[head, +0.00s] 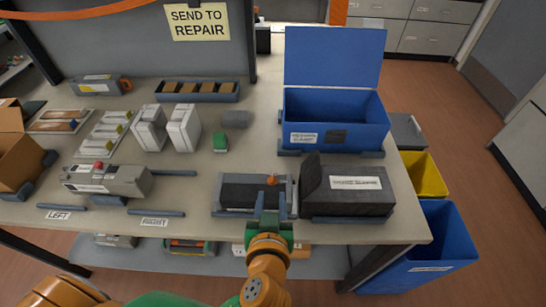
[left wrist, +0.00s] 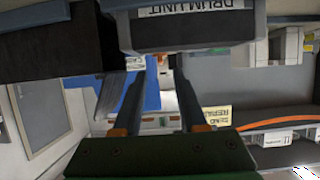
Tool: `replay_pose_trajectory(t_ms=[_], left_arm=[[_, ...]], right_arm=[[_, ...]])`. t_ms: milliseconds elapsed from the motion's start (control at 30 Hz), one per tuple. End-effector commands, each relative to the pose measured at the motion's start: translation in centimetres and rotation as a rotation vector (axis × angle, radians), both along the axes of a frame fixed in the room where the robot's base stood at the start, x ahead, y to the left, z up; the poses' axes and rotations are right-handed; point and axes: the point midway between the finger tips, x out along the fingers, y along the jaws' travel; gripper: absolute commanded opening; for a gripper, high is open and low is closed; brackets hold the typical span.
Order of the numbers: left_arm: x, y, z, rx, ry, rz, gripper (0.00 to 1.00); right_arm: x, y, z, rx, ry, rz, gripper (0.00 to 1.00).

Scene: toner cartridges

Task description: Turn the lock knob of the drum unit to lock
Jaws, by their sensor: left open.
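The drum unit (head: 240,194) is a dark, low box in a grey cradle near the table's front edge. Its small orange lock knob (head: 271,180) stands up near the right end of its top; its exact turn is too small to read. My left gripper (head: 270,207) is in front of the unit, its fingers pointing toward the knob side. In the left wrist view, which is upside down, the drum unit (left wrist: 195,33) with its label is close by, and my left gripper (left wrist: 158,95) is open with nothing seen held between its fingers. My right gripper is out of view.
A black box with a raised flap (head: 348,194) stands close right of the drum unit. An open blue box (head: 335,125) is behind it. A grey cartridge with a red knob (head: 105,181) lies left. A green block (head: 220,142) lies behind the unit. Bare table lies left of it.

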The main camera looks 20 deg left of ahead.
Motion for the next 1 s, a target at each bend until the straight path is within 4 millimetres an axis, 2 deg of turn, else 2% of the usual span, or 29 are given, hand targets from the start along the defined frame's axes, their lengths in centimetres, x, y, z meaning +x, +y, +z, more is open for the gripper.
replay_pose_trajectory(t_ms=[133,300,433,733,767,900,1000], left_arm=[[0.8,0.3,0.0,-0.003,-0.007,0.004,0.41],[3.9,1.2,-1.3,0.001,-0.007,0.004,0.41],[5.6,1.7,-2.2,-0.002,-0.006,0.002,0.41],[6.2,1.8,-2.7,-0.005,-0.003,0.002,0.41],[6.2,1.8,-2.7,-0.005,-0.003,0.002,0.36],[6.2,1.8,-2.7,-0.005,-0.003,0.002,0.0],[6.2,1.8,-2.6,-0.005,-0.003,0.002,0.0]], right_arm=[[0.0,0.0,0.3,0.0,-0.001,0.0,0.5],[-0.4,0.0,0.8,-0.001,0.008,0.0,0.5],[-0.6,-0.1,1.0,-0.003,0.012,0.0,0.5],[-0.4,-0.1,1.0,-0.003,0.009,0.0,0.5],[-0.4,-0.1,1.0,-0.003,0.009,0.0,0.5],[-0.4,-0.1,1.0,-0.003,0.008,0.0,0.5],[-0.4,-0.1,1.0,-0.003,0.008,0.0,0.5]])
